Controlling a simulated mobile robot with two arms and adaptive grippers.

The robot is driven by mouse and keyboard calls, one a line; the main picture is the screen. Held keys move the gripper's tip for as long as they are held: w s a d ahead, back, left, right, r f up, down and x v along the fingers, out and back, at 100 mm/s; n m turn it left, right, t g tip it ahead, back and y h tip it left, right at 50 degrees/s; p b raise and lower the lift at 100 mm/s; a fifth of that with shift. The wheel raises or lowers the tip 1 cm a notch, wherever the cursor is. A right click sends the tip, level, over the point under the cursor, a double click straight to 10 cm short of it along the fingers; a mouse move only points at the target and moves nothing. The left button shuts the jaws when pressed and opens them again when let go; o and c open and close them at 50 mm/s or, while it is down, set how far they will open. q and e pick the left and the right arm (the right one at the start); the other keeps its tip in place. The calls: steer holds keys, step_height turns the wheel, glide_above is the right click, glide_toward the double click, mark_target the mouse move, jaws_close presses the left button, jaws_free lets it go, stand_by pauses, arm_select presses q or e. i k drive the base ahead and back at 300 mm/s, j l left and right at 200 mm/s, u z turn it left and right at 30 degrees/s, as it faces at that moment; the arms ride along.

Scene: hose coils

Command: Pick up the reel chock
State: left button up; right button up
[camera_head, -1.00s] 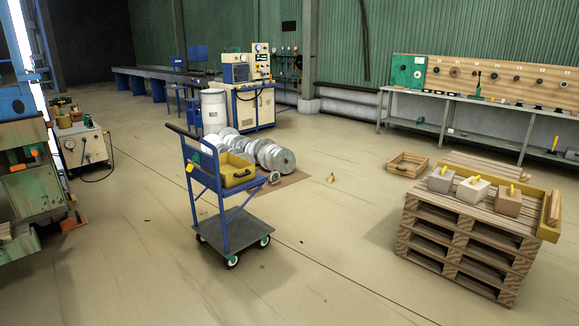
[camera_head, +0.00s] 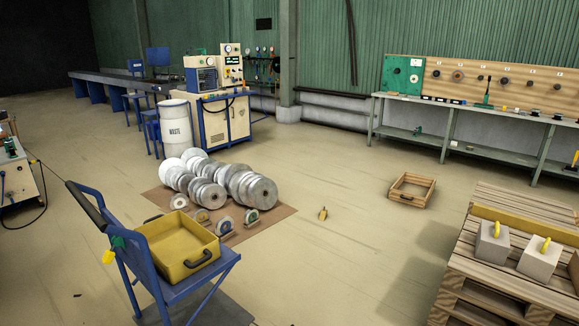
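A small yellow wedge-like piece (camera_head: 323,213), which looks like the reel chock, lies alone on the bare floor in the head view. It is right of the brown mat (camera_head: 272,224) that carries the silver reels (camera_head: 262,193). Its finer shape is too small to tell. Neither of my grippers is in view.
A blue cart (camera_head: 180,289) with a yellow tray (camera_head: 178,246) stands at the front left. A pallet stack (camera_head: 500,290) with grey blocks (camera_head: 491,243) stands at the right. A wooden crate (camera_head: 411,190) lies beyond. The floor between cart and pallets is clear.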

mark_target(323, 212)
steer(key=i+l+z, duration=0.1)
steer(key=i+z, duration=0.15)
steer(key=i, duration=0.3)
steer(key=i+z, duration=0.2)
steer(key=i, duration=0.4)
steer(key=i+j+z, duration=0.1)
steer(key=i+z, duration=0.15)
steer(key=i, duration=0.35)
steer(key=i+j+z, duration=0.25)
steer(key=i, duration=0.3)
steer(key=i+u, duration=0.4)
steer(key=i, duration=0.2)
steer(key=i+u, duration=0.4)
steer(key=i, duration=0.25)
steer(key=i+l+u, duration=0.35)
steer(key=i, duration=0.2)
